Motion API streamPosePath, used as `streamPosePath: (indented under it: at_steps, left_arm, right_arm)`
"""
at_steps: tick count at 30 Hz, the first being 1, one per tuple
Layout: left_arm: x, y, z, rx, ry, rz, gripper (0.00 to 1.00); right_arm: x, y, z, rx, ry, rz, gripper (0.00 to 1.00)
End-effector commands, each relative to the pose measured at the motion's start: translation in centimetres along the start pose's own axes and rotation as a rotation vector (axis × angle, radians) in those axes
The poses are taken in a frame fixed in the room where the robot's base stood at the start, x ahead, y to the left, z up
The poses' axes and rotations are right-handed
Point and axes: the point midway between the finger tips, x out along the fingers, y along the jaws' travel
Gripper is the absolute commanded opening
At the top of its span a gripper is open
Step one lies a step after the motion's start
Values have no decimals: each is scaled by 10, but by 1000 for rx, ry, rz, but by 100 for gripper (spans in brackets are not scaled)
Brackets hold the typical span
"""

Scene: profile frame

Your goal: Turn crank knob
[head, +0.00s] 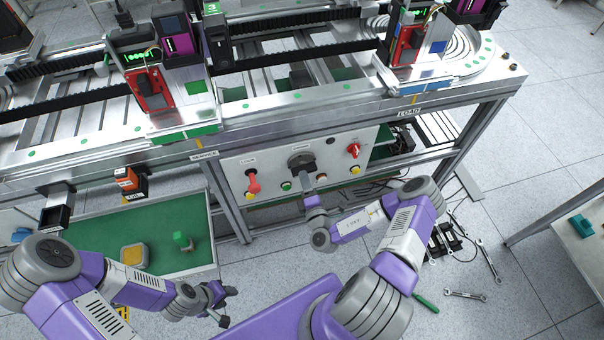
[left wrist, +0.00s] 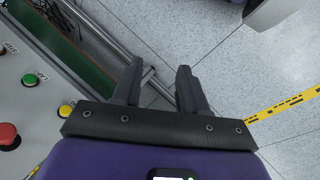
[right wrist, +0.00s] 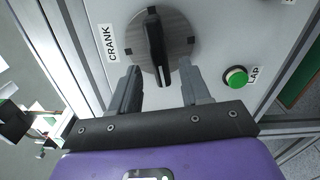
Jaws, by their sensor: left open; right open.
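The crank knob (head: 301,160) sits on the grey control panel (head: 268,165) under the machine. In the right wrist view it is a round metal dial with a long black handle (right wrist: 153,42), beside a CRANK label (right wrist: 107,43). My right gripper (right wrist: 160,66) is open in front of the dial. The handle's near end shows between its two fingers, with gaps on both sides; I cannot tell how deep it sits. In the head view my right gripper (head: 309,184) is just below the knob. My left gripper (head: 229,305) is open and empty, low over the floor; its spread fingers show in the left wrist view (left wrist: 160,66).
A green button (right wrist: 236,76) labelled LAP is right of the dial. A green tray (head: 165,225) is at the left. Wrenches (head: 488,262) lie on the floor at the right.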

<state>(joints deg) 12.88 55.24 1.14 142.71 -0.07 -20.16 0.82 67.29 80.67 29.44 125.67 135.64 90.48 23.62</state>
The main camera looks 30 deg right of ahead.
Motion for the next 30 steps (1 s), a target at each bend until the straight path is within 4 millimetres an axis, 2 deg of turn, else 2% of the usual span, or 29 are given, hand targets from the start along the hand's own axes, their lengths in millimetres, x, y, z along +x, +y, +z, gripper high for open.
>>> streamPosePath:
  at_steps: [3, 9, 19, 27, 28, 30]
  left_arm:
    - [8, -3, 0, 0, 0, 0, 43]
    - [13, -5, 0, 0, 0, 0, 43]
    - [12, -5, 0, 0, 0, 0, 43]
    - [13, -5, 0, 0, 0, 0, 43]
    - [13, -5, 0, 0, 0, 0, 43]
    - [12, -5, 0, 0, 0, 0, 43]
  right_arm:
    - [20, -1, 0, -3, 1, 3, 47]
    - [40, -1, -1, -2, 3, 1, 47]
    - [43, 0, -1, -1, 3, 0, 45]
    - [43, 0, -1, -1, 4, 0, 4]
    - [43, 0, -1, -1, 4, 0, 0]
    - [43, 0, -1, -2, 4, 0, 0]
